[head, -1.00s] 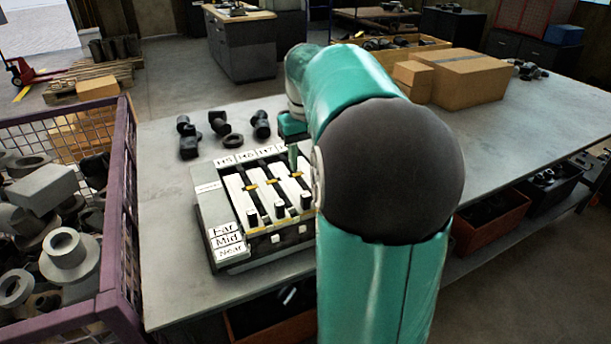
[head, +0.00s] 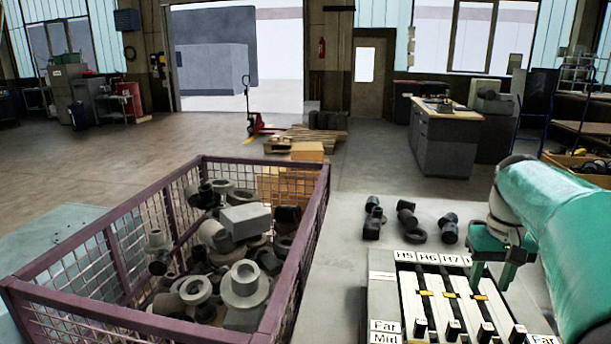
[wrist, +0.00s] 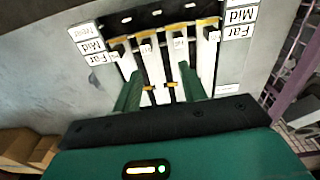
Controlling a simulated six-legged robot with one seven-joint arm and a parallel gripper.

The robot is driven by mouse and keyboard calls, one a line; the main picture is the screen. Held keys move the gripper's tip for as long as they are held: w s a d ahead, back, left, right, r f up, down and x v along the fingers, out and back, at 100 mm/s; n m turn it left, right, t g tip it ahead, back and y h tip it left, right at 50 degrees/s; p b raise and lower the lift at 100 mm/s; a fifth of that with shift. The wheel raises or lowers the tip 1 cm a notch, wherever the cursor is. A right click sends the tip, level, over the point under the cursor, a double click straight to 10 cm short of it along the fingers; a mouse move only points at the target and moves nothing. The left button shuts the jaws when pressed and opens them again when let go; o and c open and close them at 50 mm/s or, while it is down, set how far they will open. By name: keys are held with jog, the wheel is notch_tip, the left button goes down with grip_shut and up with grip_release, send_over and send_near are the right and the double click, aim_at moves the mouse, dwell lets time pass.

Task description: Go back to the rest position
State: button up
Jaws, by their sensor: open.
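My gripper (head: 493,274) hangs over the far right part of a slider panel (head: 383,263), with its green fingers apart and nothing visible between them. The panel has white lanes with black knobs and yellow marks, far labels H5, H6 and H7, and side labels Far and Mid. In the head view its near edge is cut off, and my arm and gripper cover part of its right side. In the wrist view the two fingers of my gripper (wrist: 160,90) point at the lanes of the panel (wrist: 228,65). I cannot tell whether they touch it.
A purple mesh crate (head: 318,215) full of metal parts stands left of the grey workbench (head: 345,215). Several dark fittings (head: 408,215) lie on the bench beyond the panel. A pallet jack (head: 252,115) and a cabinet (head: 445,140) stand farther back. Floor at the left back is open.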

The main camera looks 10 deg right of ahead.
jog(key=s+a+f+n+t, duration=0.1)
jog(key=s+a, duration=0.5)
jog(key=a, duration=0.6)
jog(key=s+a+f+n+t, duration=0.2)
jog(key=s+a+f+t, duration=0.2)
jog(key=s+a, duration=0.3)
jog(key=a, duration=0.5)
jog(key=shift+s+f, duration=0.2)
jog(key=shift+f, duration=0.05)
